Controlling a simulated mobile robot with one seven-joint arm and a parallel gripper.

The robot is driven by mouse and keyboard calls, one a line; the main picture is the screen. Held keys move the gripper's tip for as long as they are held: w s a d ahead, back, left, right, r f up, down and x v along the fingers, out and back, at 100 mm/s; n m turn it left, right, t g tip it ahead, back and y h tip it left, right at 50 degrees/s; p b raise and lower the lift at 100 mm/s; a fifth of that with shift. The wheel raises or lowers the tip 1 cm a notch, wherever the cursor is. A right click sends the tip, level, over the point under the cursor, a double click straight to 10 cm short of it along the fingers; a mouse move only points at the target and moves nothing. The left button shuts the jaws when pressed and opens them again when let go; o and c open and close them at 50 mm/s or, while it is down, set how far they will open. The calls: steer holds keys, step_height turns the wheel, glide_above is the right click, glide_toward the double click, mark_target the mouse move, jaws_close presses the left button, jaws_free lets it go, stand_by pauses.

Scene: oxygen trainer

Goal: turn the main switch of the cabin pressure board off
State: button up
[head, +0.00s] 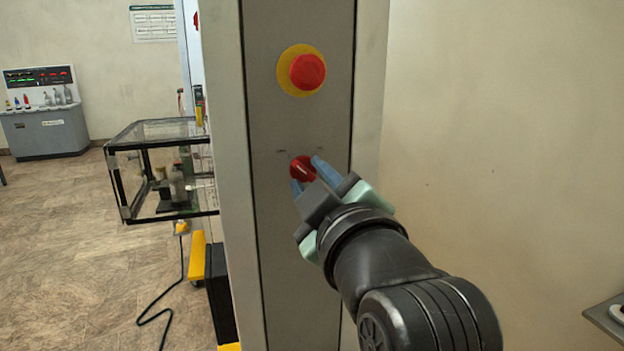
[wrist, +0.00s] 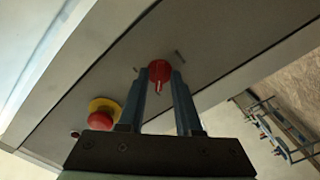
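The main switch is a red rotary knob (head: 302,169) on the narrow grey front of a tall cabinet (head: 296,235), with small marks on the panel to either side above it. My gripper (head: 309,174) is at the knob, its two blue fingers on either side of it. In the wrist view the knob (wrist: 159,71) shows between the fingertips (wrist: 160,82), with its pointer ridge towards me. The fingers stand apart and look open; whether either touches the knob is hard to tell.
A red mushroom button on a yellow disc (head: 302,71) is above the knob. A glass case (head: 160,170) juts out to the left of the cabinet. A grey console (head: 45,130) stands far left. A plain wall (head: 480,130) is to the right.

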steer(key=shift+o, duration=0.3)
steer(key=b+v, duration=0.5)
steer(key=v, duration=0.8)
steer(key=s+a+r+m+t+h, duration=0.1)
steer(key=a+r+m+t+h, duration=0.1)
steer(key=r+m+t, duration=0.35)
steer(key=s+a+r+m+t+h, duration=0.2)
steer(key=r+m+t+h, duration=0.15)
steer(key=r+m, duration=0.35)
step_height(320, 180, down, 54)
steer(key=w+t+b, duration=0.1)
steer(key=b, duration=5.2)
steer(key=shift+a+y, duration=0.15)
steer(key=shift+y, duration=0.3)
